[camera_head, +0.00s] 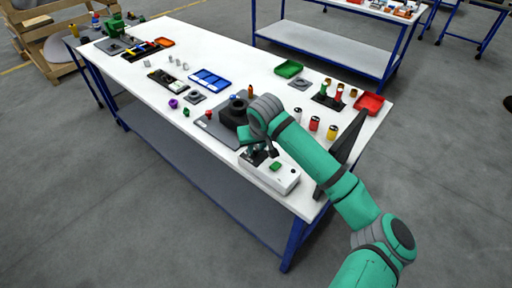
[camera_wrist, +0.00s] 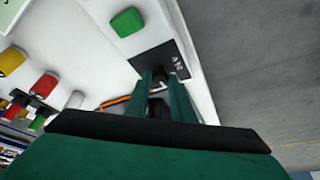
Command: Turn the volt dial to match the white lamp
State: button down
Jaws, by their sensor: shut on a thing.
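A white box (camera_head: 284,178) stands at the front edge of the table, with a green square piece (camera_head: 275,166) on its top. The wrist view shows the green piece (camera_wrist: 127,22) beside a black panel (camera_wrist: 148,62) with small white markings. My gripper (camera_head: 259,153) reaches down onto the black panel. In the wrist view my gripper (camera_wrist: 163,80) has its two fingers close together on the panel, shut on the small dark volt dial between them. The dial is mostly hidden by the fingers, and its setting cannot be read. I cannot make out a white lamp.
A dark round part (camera_head: 233,113) on a grey plate lies just left of my gripper. Red and yellow cylinders (camera_head: 314,124) stand behind the box, near a tall black panel (camera_head: 341,152). A red tray (camera_head: 369,104) is at the right edge.

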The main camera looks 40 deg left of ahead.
jog(key=shift+w+n+g+y, duration=0.1)
jog(key=shift+n+g+y, duration=0.2)
jog(key=shift+n, duration=0.75)
jog(key=shift+w+n+g+y, duration=0.1)
jog(key=shift+n+g+y, duration=0.15)
jog(key=shift+n, duration=0.8)
jog(key=c, duration=1.5)
grip_release()
jog(key=shift+c, duration=0.2)
jog(key=shift+d+r, duration=0.1)
jog(key=v, duration=1)
jog(key=shift+r, duration=0.35)
